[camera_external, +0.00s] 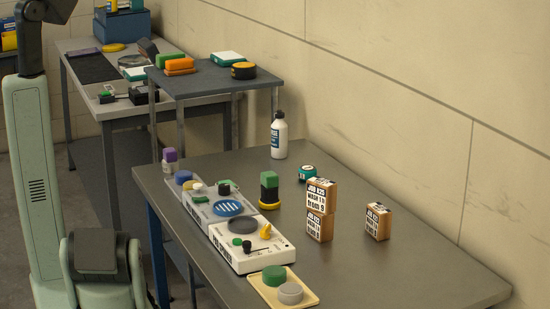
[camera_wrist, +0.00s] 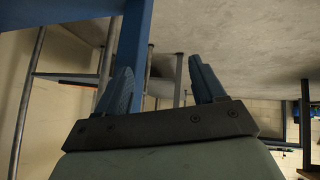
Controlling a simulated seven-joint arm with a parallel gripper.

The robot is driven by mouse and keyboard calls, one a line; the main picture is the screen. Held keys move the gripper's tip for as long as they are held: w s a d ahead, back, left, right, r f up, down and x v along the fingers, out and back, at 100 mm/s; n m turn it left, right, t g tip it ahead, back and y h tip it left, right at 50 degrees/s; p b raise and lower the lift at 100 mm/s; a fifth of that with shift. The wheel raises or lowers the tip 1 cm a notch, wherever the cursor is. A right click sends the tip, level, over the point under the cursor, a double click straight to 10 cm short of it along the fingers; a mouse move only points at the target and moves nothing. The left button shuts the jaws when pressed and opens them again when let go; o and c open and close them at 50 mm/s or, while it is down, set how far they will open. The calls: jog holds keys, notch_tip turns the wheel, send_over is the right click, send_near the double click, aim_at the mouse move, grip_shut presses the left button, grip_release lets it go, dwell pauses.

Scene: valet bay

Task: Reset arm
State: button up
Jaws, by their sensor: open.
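My gripper (camera_wrist: 158,88) shows in the wrist view with its two blue-grey fingers spread apart and nothing between them. Past the fingers are a pale surface, a blue post (camera_wrist: 134,35) and metal legs. In the external view parts of my arm show at the left and bottom left, off the near side of the grey table (camera_external: 420,268). My gripper itself cannot be made out there.
The table holds a white control panel (camera_external: 250,255), a yellow tray (camera_external: 262,291), stacked label boxes (camera_external: 320,210), a single box (camera_external: 377,222), a green-topped black item (camera_external: 269,190) and a white bottle (camera_external: 279,138). A raised shelf (camera_external: 205,82) stands behind. The table's right front is clear.

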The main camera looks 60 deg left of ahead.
jog(key=w+d+f+m+g+h, duration=0.1)
jog(key=w+d+m+h, duration=0.2)
jog(key=d, duration=0.8)
jog(key=w+d+m+h, duration=0.15)
jog(key=w+d, duration=0.35)
jog(key=d, duration=0.6)
jog(key=w+d+f+m+g+h, duration=0.1)
jog(key=w+d+m+h, duration=0.2)
jog(key=d, duration=0.8)
jog(key=s+d+r+m+g, duration=0.1)
jog(key=d+m, duration=0.1)
jog(key=d, duration=0.6)
jog(key=s+d+r+m+g, duration=0.2)
jog(key=d+m, duration=0.1)
jog(key=d, duration=0.5)
jog(key=s+d+r+m+g, duration=0.4)
jog(key=s+d, duration=0.6)
jog(key=d, duration=0.3)
jog(key=shift+s+d+r+m, duration=0.2)
jog(key=shift+r+m, duration=0.45)
jog(key=shift+r, duration=0.3)
jog(key=shift+h, duration=0.25)
